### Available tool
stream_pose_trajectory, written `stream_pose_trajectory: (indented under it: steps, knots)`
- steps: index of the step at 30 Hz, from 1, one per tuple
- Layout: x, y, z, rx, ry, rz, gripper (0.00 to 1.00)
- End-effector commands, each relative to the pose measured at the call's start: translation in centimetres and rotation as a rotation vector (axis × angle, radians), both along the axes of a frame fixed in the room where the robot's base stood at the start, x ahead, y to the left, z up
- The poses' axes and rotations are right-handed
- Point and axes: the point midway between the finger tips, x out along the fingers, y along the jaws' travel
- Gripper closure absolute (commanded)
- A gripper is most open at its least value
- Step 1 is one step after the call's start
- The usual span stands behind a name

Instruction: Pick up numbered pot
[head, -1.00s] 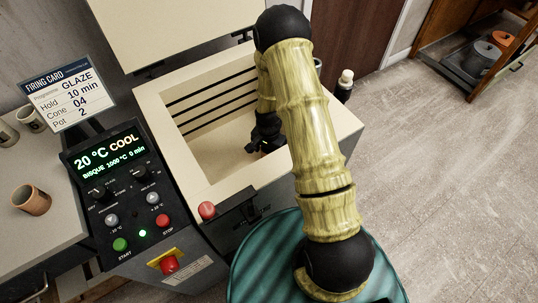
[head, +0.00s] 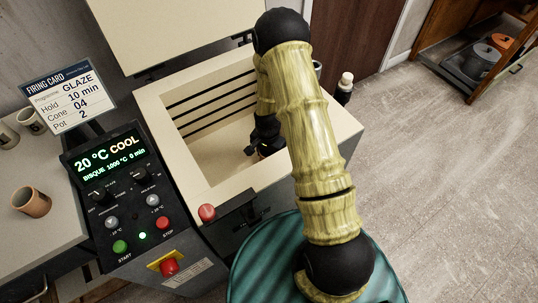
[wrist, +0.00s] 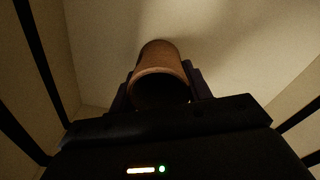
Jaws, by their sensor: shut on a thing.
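My gripper (head: 257,149) is down inside the open kiln (head: 215,187), mostly hidden behind my own arm in the head view. In the wrist view a brown clay pot (wrist: 160,62) sits between the two dark fingers of my gripper (wrist: 160,88), which are shut on it. Its round dark mouth faces the camera. No number shows on the part of the pot in view. The firing card (head: 68,95) reads Glaze, Hold 10 min, Cone 04, Pot 2.
The kiln's pale walls surround my gripper closely. The control panel (head: 118,195) reads 20 °C COOL. A brown cup (head: 31,201) and pale cups (head: 32,120) stand on the left bench. A shelf (head: 468,75) at upper right holds grey and orange pots. The floor at right is clear.

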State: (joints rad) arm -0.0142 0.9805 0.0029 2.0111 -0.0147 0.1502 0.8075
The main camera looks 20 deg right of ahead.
Motion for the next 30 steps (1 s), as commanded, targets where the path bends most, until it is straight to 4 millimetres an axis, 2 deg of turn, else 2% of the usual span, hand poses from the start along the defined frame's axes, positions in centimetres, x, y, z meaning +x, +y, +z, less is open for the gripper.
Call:
stream_pose_trajectory:
  steps: [5,12,18,30]
  knots:
    - [0.1,-0.3,1.8,0.0,-0.003,-0.007,0.76]
    - [0.1,-0.4,6.5,-0.001,-0.005,-0.008,0.76]
    - [0.0,-0.4,9.4,-0.001,-0.002,-0.008,0.76]
    - [0.0,-0.3,9.9,0.0,0.0,-0.005,0.76]
